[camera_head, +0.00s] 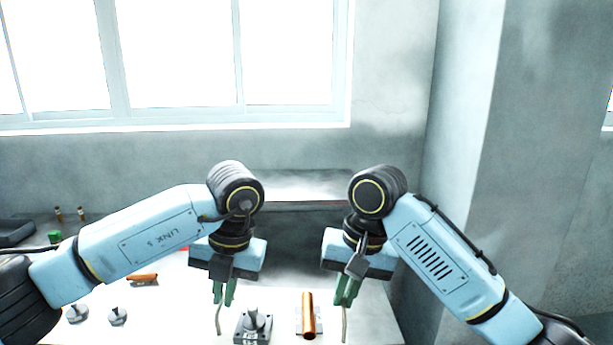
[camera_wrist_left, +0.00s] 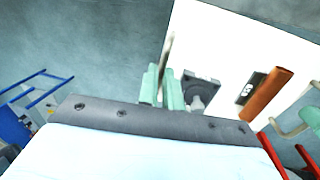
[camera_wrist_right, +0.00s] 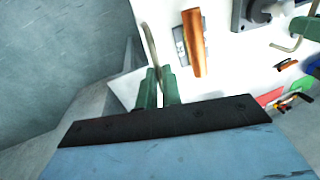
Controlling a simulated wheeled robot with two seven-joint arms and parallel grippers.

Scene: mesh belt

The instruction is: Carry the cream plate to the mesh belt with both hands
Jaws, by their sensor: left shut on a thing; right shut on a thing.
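My left gripper (camera_head: 223,302) and right gripper (camera_head: 346,302) point down over the white surface with green fingers shut. Each is on a thin cream, handle-like strip: the left strip (camera_head: 218,320) and the right strip (camera_head: 344,325). The cream plate's flat body cannot be told apart from the bright white surface. The left strip also shows in the left wrist view (camera_wrist_left: 167,48), and the right strip in the right wrist view (camera_wrist_right: 151,45). A grey metal block with a knob (camera_head: 253,324) and a copper tube (camera_head: 307,316) are between the grippers. I cannot make out the mesh belt.
A pale ledge (camera_head: 300,187) runs along the wall beyond the grippers. Small grey weights (camera_head: 118,317) and another copper piece (camera_head: 142,278) lie at the left. A wall pillar (camera_head: 480,150) stands at the right. Blue rails (camera_wrist_left: 35,90) show at the left wrist view's left.

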